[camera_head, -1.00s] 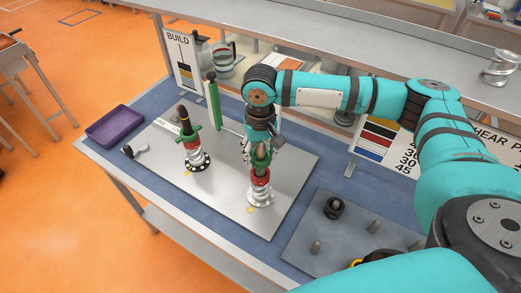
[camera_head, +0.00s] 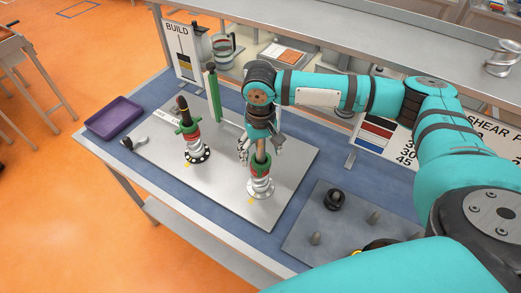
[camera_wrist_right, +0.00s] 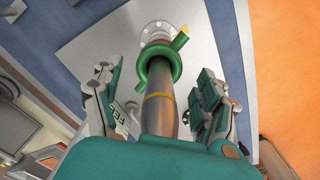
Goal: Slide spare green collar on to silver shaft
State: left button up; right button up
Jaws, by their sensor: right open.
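A green collar (camera_head: 252,164) sits around the right-hand shaft (camera_head: 261,150), low down by the red part on its silver base (camera_head: 260,188). In the right wrist view the green collar (camera_wrist_right: 154,58) rings the shaft (camera_wrist_right: 160,108), which looks grey with a yellow band. A side lug sticks out from the collar. My right gripper (camera_head: 260,149) hangs over this shaft, open, with one finger on each side and clear of the collar. The palm hides the shaft's top. My left gripper is out of view.
A second, darker shaft (camera_head: 183,106) with a green collar (camera_head: 187,129) stands to the left on the metal plate (camera_head: 222,196). A green post (camera_head: 214,97) rises behind. A purple tray (camera_head: 114,117) lies left. A grey peg board (camera_head: 335,240) holds a black ring (camera_head: 334,199).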

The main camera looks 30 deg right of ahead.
notch_tip(320, 180, up, 12)
dwell(0.4)
jog(key=shift+a, duration=0.1)
dwell(0.4)
